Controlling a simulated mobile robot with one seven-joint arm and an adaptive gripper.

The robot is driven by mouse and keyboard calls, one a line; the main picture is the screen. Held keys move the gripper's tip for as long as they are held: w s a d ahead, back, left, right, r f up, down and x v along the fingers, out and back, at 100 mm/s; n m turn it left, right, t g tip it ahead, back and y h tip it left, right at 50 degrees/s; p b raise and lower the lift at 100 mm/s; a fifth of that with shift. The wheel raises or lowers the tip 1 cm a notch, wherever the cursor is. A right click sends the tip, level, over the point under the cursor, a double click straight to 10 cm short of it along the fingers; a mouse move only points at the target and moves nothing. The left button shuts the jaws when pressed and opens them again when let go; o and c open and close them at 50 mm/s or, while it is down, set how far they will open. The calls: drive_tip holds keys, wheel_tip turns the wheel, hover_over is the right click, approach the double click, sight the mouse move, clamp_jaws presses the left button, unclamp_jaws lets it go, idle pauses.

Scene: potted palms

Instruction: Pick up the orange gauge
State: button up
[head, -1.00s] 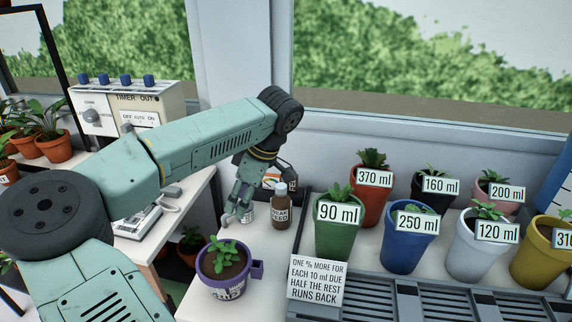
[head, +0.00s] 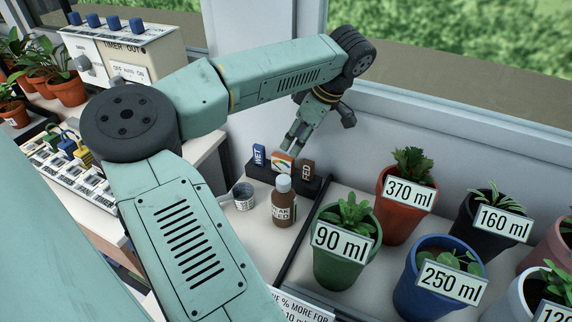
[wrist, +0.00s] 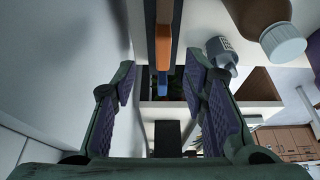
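The orange gauge (head: 281,163) is a small upright card with a white face and an orange edge. It stands in a dark rack between a blue WET tag (head: 259,155) and a brown FED tag (head: 307,170). In the head view my gripper (head: 291,149) is right above it, pointing down, and hides part of it. In the wrist view the gauge's orange edge (wrist: 164,48) lies between the two spread fingers of my gripper (wrist: 161,78), with gaps on both sides. The gripper is open and empty. A blue piece (wrist: 162,85) shows beyond the orange edge.
Labelled pots, such as the green one (head: 340,262), stand to the right. The wall is close behind.

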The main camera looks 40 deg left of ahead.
sight(286, 157)
drive_tip(key=b+x, duration=0.2)
drive_tip(key=x, duration=0.2)
drive_tip(key=b+x, duration=0.2)
drive_tip(key=x, duration=0.2)
drive_tip(key=shift+s+f, duration=0.25)
drive_tip(key=shift+r, duration=0.1)
drive_tip(key=shift+c, duration=0.4)
clamp_jaws()
